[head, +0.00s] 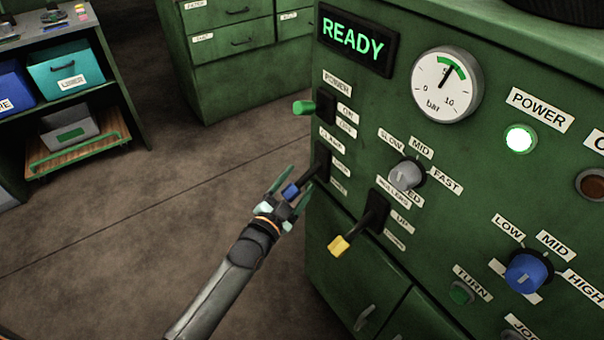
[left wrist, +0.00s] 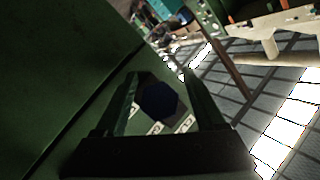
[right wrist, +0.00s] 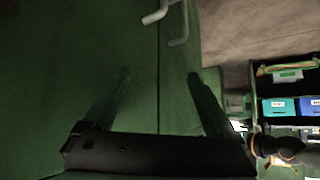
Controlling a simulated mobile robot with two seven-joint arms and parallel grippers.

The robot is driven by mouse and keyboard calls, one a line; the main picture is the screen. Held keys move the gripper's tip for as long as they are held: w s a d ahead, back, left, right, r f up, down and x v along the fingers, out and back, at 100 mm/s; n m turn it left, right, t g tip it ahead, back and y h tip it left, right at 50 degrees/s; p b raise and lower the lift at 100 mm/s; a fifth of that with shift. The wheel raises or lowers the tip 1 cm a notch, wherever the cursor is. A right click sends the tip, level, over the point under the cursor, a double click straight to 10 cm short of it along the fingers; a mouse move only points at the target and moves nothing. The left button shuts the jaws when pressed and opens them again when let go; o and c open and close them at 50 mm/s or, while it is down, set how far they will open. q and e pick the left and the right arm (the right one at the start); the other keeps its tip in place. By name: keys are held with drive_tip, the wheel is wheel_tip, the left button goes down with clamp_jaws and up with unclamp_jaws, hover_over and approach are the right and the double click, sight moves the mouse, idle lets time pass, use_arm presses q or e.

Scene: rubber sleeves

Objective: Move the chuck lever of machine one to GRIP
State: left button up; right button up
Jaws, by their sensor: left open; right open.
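In the head view a lever with a blue knob (head: 291,191) sticks out from the left part of the green machine's front (head: 450,170). The small labels beside it are too blurred to read, so I cannot confirm the word GRIP. My left gripper (head: 292,186) is open, with its fingers on either side of the blue knob. In the left wrist view the dark blue knob (left wrist: 160,102) shows between the two open fingers; contact cannot be told. My right gripper (right wrist: 158,76) is open and empty in the right wrist view, in front of a green panel.
A green-knobbed lever (head: 304,107) is above the blue one, and a yellow-knobbed lever (head: 339,245) is below right. A grey dial (head: 405,174), a blue dial (head: 527,272) and a gauge (head: 446,87) are further right. The floor (head: 130,220) to the left is clear.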

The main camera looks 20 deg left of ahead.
use_arm(q)
drive_tip(key=shift+w, duration=0.2)
drive_tip(key=shift+c, duration=0.4)
clamp_jaws()
drive_tip(key=shift+r, duration=0.1)
idle(0.9)
